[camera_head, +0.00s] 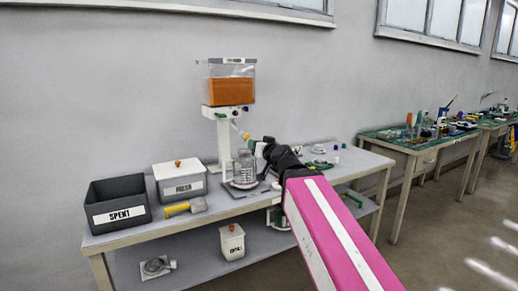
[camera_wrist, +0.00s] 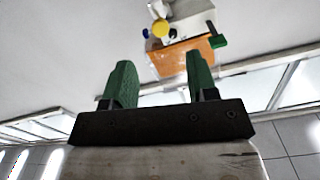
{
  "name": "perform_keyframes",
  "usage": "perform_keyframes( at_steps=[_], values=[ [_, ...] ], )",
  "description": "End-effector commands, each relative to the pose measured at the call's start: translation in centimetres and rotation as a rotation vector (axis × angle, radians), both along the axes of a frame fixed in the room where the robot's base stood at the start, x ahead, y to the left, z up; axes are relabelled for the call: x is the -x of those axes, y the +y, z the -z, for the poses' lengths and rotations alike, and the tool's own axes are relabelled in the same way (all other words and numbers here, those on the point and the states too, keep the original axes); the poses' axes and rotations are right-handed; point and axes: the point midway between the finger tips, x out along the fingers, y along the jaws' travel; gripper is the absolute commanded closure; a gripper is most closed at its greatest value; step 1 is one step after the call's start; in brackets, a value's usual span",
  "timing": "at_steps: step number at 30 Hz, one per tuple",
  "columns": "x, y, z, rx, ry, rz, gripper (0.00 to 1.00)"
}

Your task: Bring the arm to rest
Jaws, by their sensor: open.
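My gripper (camera_wrist: 158,72) is open, with two green fingers apart and nothing between them in the wrist view. In the head view my pink arm reaches over the bench, and its black wrist end is near the pump stand, right of a clear jar (camera_head: 243,168). The fingers are small and partly hidden there. The pump's clear tank (camera_head: 231,92) holds orange liquid. The tank's orange part also shows beyond the fingertips in the wrist view (camera_wrist: 178,62), which looks upside down, with a yellow part (camera_wrist: 160,28) of the pump close by.
A dark bin marked SPENT (camera_head: 118,203), a white lidded box (camera_head: 180,181) and a yellow-headed tool (camera_head: 184,208) are on the left of the bench (camera_head: 150,236). Another white lidded box (camera_head: 232,243) is on the lower shelf. A cluttered green-topped table (camera_head: 400,139) stands at right.

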Motion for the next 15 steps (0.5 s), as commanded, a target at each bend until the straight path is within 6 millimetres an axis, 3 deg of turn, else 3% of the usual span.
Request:
perform_keyframes(
  at_steps=[5, 15],
  values=[
    [-0.6, -0.9, 5.7, 0.068, 0.131, -0.024, 0.47],
    [0.9, -5.7, 22.4, 0.246, 0.581, -0.034, 0.47]
  ],
)
